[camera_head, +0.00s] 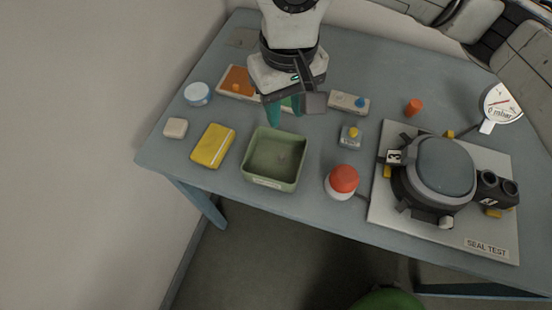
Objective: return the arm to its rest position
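My arm comes in from the top of the head view, with its white and black wrist over the back of the table. My gripper (280,112) points down, with a teal finger just behind the green open bin (275,160). No object shows in the gripper. The wrist and a dark grey plate hide part of the fingers, so I cannot tell the gap between them.
The blue-grey table (330,213) holds a yellow book (212,146), a white round tub (197,94), a red-domed button (343,180), a small box with a yellow knob (350,137), an orange cylinder (413,107) and a seal-test rig (443,175) with a gauge (499,103).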

